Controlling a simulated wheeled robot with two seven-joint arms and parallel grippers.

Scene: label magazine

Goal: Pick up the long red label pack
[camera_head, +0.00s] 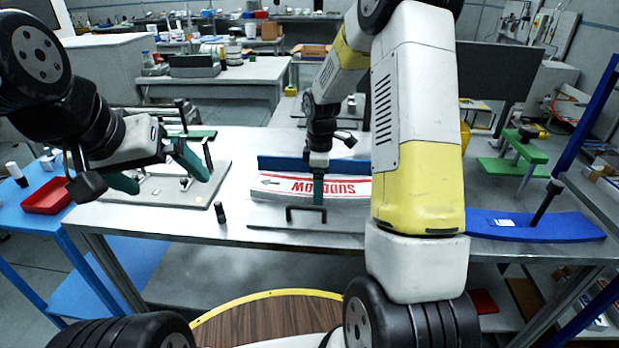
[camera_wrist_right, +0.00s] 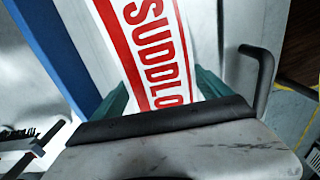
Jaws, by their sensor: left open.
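The long red label pack (camera_head: 285,185) is white with red lettering and lies flat on the table against a blue guide. It also shows large in the right wrist view (camera_wrist_right: 160,45). My right gripper (camera_head: 318,188) is down at the pack, pointing downward. In the right wrist view its two green fingers (camera_wrist_right: 160,95) stand apart with the pack between them. I cannot tell whether they press on its sides. The arm hides the pack's right part in the head view. My left gripper (camera_head: 157,172) is open and empty, above the plate at the left of the table.
A blue guide (camera_head: 310,163) runs along the pack's far side. A black handle (camera_head: 305,210) stands in front of it. A grey plate with fittings (camera_head: 150,192) lies at the left. A red tray (camera_head: 47,196) sits on a blue table. A blue curved piece (camera_head: 560,229) lies at the right.

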